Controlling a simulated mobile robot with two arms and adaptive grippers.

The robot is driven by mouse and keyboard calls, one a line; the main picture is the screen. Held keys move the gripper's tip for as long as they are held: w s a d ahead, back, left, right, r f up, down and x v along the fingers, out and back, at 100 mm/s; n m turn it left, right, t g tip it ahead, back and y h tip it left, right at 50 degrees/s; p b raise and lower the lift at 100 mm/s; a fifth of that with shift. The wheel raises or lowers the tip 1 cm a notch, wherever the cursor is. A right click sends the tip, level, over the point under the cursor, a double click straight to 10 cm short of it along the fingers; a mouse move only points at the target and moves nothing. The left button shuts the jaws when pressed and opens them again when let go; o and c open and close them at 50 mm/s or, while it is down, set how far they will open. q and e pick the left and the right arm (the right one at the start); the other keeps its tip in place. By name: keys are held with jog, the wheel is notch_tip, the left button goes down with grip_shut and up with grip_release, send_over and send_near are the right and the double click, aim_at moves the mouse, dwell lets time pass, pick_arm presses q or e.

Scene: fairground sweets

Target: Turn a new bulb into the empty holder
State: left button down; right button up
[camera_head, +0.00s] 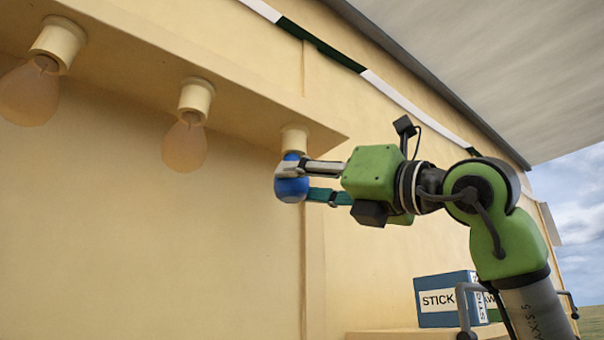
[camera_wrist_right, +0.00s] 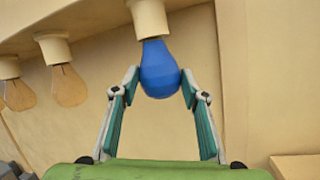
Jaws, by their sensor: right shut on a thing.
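A blue bulb (camera_head: 291,187) hangs under the rightmost holder (camera_head: 294,138) on the beam. My right gripper (camera_head: 293,181) is shut on the bulb from the right side. In the right wrist view the blue bulb (camera_wrist_right: 160,72) is between the two fingers of the right gripper (camera_wrist_right: 160,82). Its narrow neck points up and meets the lower rim of the holder (camera_wrist_right: 150,20). I cannot tell how far the neck is inside. The bulb looks upright. My left gripper is not in view.
Two amber bulbs, a middle one (camera_head: 184,145) and a left one (camera_head: 29,92), hang in holders along the same beam (camera_head: 235,105). A blue box (camera_head: 436,300) stands on a ledge (camera_head: 400,334) below my right arm. The wall under the beam is clear.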

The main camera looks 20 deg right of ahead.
jog(key=shift+w+d+n+g+y+p, duration=0.2)
jog(key=shift+n+g+y+p, duration=0.7)
jog(key=shift+y, duration=0.3)
jog(key=shift+w+d+n+g+y+p, duration=0.15)
jog(key=shift+n+g+y+p, duration=0.55)
jog(key=shift+g+y, duration=0.4)
jog(key=o, duration=1.2)
jog(key=shift+o, duration=0.2)
jog(key=shift+s, duration=0.1)
